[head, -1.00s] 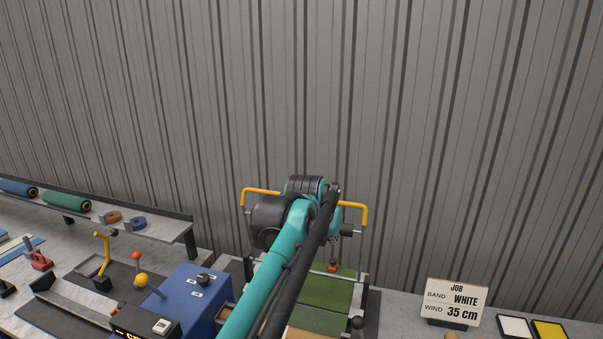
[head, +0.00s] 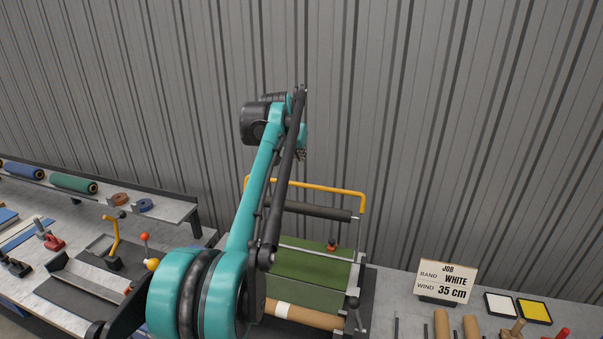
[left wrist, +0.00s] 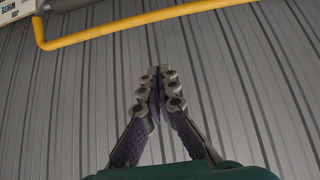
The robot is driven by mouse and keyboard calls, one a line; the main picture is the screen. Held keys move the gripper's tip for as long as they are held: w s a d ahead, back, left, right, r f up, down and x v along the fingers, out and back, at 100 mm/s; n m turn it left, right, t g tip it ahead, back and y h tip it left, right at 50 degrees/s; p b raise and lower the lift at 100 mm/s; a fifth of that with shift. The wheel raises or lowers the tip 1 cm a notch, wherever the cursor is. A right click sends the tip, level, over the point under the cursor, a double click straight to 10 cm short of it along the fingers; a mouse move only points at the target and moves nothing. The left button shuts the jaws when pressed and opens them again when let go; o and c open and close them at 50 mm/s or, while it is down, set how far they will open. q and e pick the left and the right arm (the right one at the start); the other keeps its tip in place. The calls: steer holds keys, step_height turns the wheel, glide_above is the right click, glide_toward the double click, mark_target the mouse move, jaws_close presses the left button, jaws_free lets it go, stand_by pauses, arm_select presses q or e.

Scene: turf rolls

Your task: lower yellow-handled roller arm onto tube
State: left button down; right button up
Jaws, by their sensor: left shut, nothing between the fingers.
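The yellow handle (head: 330,188) of the roller arm stands raised, with its dark roller (head: 318,210) just below it. Both are up at the back of the winding station, apart from the tube. The brown cardboard tube (head: 312,317), with a white patch, lies at the front of the green turf (head: 310,275). My left gripper (head: 301,156) is above the yellow handle and apart from it; my own arm partly hides it. In the left wrist view its fingers (left wrist: 160,76) are together and empty, and the yellow handle (left wrist: 150,18) crosses the top. My right gripper is not in view.
A job sign (head: 446,281) reads white, 35 cm. White (head: 501,304) and yellow (head: 534,310) pads lie right of it. Turf rolls (head: 74,183) lie on a rack at left. A corrugated wall stands behind. My left arm crosses the station's left side.

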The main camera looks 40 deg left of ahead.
arm_select(q)
steer(key=x, duration=1)
steer(key=s, duration=0.1)
steer(key=s+d, duration=0.1)
steer(key=s+f, duration=0.1)
steer(key=shift+s+d+f+b, duration=0.1)
steer(key=shift+s+d+b, duration=0.15)
steer(key=shift+s+b, duration=0.15)
steer(key=shift+w+a+f, duration=0.1)
steer(key=shift+f, duration=0.05)
